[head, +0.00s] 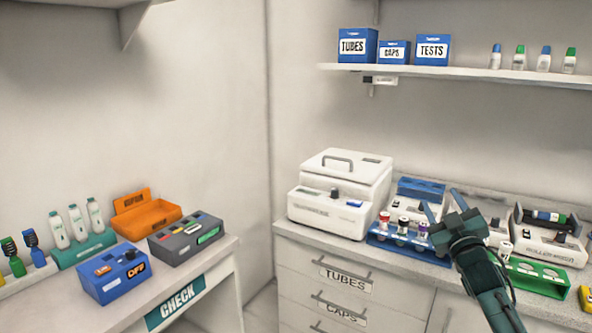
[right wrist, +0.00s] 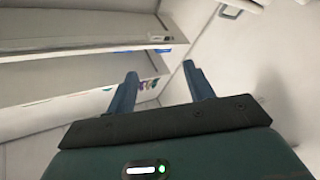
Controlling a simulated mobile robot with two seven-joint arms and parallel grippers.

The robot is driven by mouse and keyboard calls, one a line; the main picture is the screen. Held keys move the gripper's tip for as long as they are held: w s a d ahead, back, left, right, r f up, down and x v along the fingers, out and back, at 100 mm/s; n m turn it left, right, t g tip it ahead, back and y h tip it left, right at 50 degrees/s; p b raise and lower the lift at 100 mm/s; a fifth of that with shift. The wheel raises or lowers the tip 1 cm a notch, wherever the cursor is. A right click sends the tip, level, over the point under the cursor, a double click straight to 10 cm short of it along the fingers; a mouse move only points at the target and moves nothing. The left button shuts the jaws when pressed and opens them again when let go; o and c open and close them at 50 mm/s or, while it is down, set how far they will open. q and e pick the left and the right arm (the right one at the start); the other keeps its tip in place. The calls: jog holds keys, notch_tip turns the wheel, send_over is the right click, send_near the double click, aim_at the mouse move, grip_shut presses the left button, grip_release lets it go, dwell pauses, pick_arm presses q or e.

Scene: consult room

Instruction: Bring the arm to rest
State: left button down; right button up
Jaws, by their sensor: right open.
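My right gripper (head: 443,207) is in the head view, raised over the right-hand counter. Its two blue fingers point up and are spread apart with nothing between them. In the right wrist view the open fingers (right wrist: 158,92) have only the wall, corner and shelves behind them. The right arm comes up from the bottom right of the head view. It covers part of the counter behind it. My left gripper is not in view.
Near the right gripper stand a blue rack (head: 408,247) with capped tubes, a white centrifuge-like machine (head: 335,208), a roller device (head: 550,238) and a green rack (head: 537,276). A left table (head: 205,277) holds a blue box (head: 113,274) and an orange tray (head: 147,220). A shelf (head: 460,74) hangs above.

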notch_tip(320, 180, down, 7)
jog(key=d+m+g+h, duration=0.2)
jog(key=d+m+g, duration=0.1)
jog(key=m+g, duration=0.15)
jog(key=s+a+f+n+g+y, duration=0.1)
jog(key=s+a+f, duration=0.45)
jog(key=f, duration=0.25)
jog(key=s+a+f+g+y, duration=0.1)
jog(key=s+a+f+g, duration=0.1)
jog(key=s+a+f, duration=0.5)
jog(key=s+a+f+g+y, duration=0.1)
jog(key=s+a+f, duration=0.2)
jog(key=s, duration=0.5)
jog(key=s+a+f+g+y, duration=0.1)
jog(key=s+a+f, duration=0.2)
jog(key=s, duration=0.6)
jog(key=s+a+f+g+y, duration=0.1)
jog(key=s+a+f, duration=0.2)
jog(key=s, duration=0.6)
notch_tip(320, 180, down, 2)
jog(key=shift+a+f, duration=0.15)
jog(key=shift+f, duration=0.05)
jog(key=shift+s+m+g, duration=0.1)
jog(key=shift+m+g, duration=0.15)
